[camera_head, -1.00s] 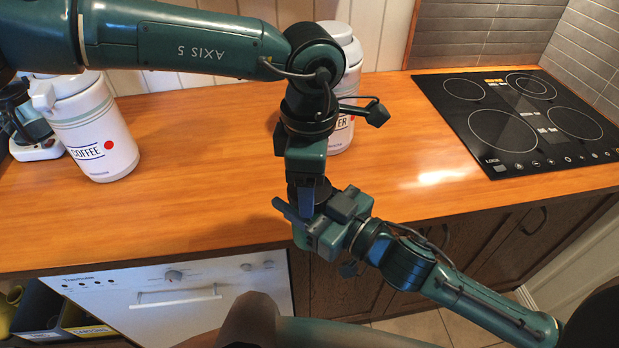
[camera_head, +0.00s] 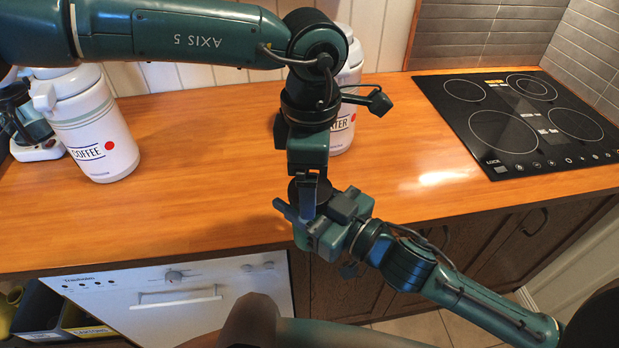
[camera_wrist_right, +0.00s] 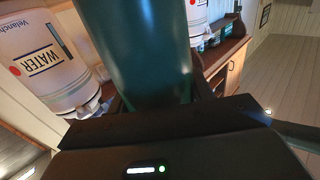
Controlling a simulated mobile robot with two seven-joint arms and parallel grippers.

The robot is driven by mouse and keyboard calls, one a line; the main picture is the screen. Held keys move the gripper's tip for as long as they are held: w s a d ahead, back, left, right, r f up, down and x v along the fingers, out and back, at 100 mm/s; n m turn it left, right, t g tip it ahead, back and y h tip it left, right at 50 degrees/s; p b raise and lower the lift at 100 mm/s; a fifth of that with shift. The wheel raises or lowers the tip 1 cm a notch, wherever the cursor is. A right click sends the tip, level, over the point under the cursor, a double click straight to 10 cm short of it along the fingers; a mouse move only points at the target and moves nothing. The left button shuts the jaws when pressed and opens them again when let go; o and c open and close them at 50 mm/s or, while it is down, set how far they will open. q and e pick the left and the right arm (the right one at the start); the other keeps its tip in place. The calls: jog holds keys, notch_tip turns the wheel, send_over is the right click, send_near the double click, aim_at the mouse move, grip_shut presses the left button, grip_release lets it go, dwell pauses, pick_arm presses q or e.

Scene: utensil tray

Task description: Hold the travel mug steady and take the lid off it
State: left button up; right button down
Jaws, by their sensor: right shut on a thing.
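The travel mug (camera_wrist_right: 140,50) is a dark green cylinder filling the upper middle of the right wrist view. My right gripper (camera_head: 312,222) is shut on it, low in the middle of the head view, in front of the counter edge. A round black top (camera_head: 294,190), which looks like the lid, shows just above the right gripper. My left gripper (camera_head: 308,196) points down onto this black top from above. One of its fingers is visible in front of the top. The left gripper hides most of the mug in the head view, and its jaw gap cannot be made out.
A white COFFEE jug (camera_head: 92,130) stands on the wooden counter (camera_head: 220,190) at the left. A white WATER jug (camera_head: 345,130) stands behind my left arm. A black cooktop (camera_head: 520,120) is at the right. A white dishwasher front (camera_head: 180,292) is below the counter.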

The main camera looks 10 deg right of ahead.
pick_arm(q)
jog(key=shift+r, duration=1.55)
jog(key=shift+c, duration=0.2)
jog(key=shift+s+d+r+m, duration=0.15)
jog(key=shift+r+m, duration=0.1)
jog(key=shift+m, duration=0.35)
jog(key=shift+s+d+r+m, duration=0.1)
jog(key=shift+r+m, duration=0.1)
jog(key=shift+m, duration=0.4)
jog(key=shift+r+m, duration=0.4)
jog(key=shift+m, duration=0.3)
jog(key=shift+w+a+r+m, duration=0.1)
jog(key=shift+r+m, duration=0.25)
jog(key=shift+m, duration=0.15)
jog(key=shift+w+a+r+m, duration=0.1)
jog(key=shift+r+m, duration=0.2)
jog(key=shift+m, duration=0.5)
notch_tip(320, 180, down, 8)
jog(key=shift+w+r, duration=0.1)
jog(key=shift+r, duration=0.05)
